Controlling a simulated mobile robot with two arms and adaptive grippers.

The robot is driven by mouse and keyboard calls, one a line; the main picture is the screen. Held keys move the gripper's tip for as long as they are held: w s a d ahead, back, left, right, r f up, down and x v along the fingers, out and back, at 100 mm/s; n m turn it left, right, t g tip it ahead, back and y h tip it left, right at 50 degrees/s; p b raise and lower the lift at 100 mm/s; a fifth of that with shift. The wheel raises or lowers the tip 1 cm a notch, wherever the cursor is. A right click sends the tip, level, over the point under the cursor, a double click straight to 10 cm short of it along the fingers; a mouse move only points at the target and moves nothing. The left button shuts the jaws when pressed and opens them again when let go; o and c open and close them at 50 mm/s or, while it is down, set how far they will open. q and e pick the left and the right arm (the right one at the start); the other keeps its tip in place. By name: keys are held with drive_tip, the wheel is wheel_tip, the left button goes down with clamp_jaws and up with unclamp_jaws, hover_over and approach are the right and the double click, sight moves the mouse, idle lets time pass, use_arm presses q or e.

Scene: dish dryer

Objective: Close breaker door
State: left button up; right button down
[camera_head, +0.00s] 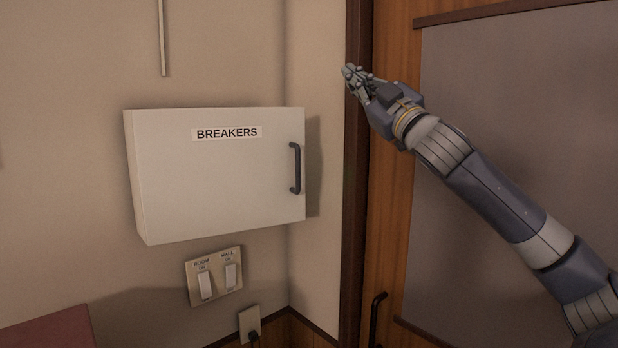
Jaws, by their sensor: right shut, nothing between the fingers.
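A white breaker box (133,180) hangs on the wall left of centre. Its front door (220,185) bears a "BREAKERS" label (227,133) and a dark vertical handle (294,168) near its right edge. The door looks flush with the box, with no open gap visible. My right gripper (352,78) is shut and empty, above and to the right of the box and apart from it, in front of the door frame. My left gripper is not in view.
A switch plate (214,276) with two switches is below the box, and an outlet with a plug (250,324) is lower right of it. A wooden door (392,220) with a dark handle (376,318) stands at right. A reddish surface (50,330) shows at lower left.

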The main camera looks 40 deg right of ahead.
use_arm(q)
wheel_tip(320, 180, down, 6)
drive_tip(key=b, duration=0.5)
use_arm(e)
drive_tip(key=s+a+f+m+g+y, duration=0.1)
drive_tip(key=s+a+f+m+g, duration=0.3)
drive_tip(key=f, duration=0.4)
drive_tip(key=s+a+f+m+g+y, duration=0.1)
drive_tip(key=s+a+f+m+g, duration=0.15)
drive_tip(key=s+a+f, duration=0.45)
use_arm(q)
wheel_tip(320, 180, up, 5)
drive_tip(key=p, duration=0.4)
drive_tip(key=shift+p, duration=0.35)
use_arm(e)
drive_tip(key=w+d+f, duration=0.2)
drive_tip(key=w, duration=1.3)
drive_tip(key=shift+w+d+m+t, duration=0.35)
drive_tip(key=shift+w+d+m, duration=0.05)
drive_tip(key=shift+m, duration=0.05)
